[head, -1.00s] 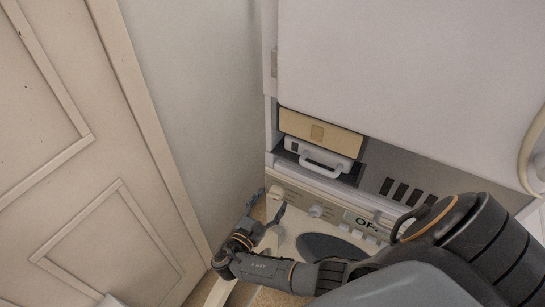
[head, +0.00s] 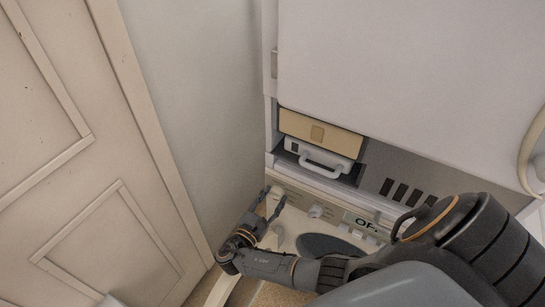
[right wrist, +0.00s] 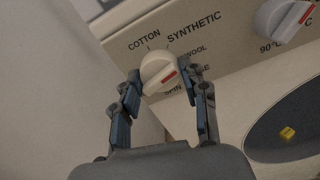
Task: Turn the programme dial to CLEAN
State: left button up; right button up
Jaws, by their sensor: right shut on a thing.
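The programme dial (right wrist: 159,72) is a round cream knob with a red mark on the washing machine's panel. I see no CLEAN label. My right gripper (right wrist: 162,90) is shut on the dial, one finger on each side. In the head view the right gripper (head: 275,194) is at the panel's left end. My left gripper is not in view.
A second dial (right wrist: 284,19) with a 90° label sits to the right. The display (head: 362,221) reads partly "OF". The dark round door window (head: 325,245) is below. A wall (head: 205,110) stands close on the left. A white handled case (head: 318,158) lies on a shelf above.

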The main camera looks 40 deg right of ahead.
jog(key=shift+m+b, duration=1.2)
jog(key=shift+m, duration=2.1)
jog(key=o, duration=1.2)
jog(key=shift+c, duration=0.2)
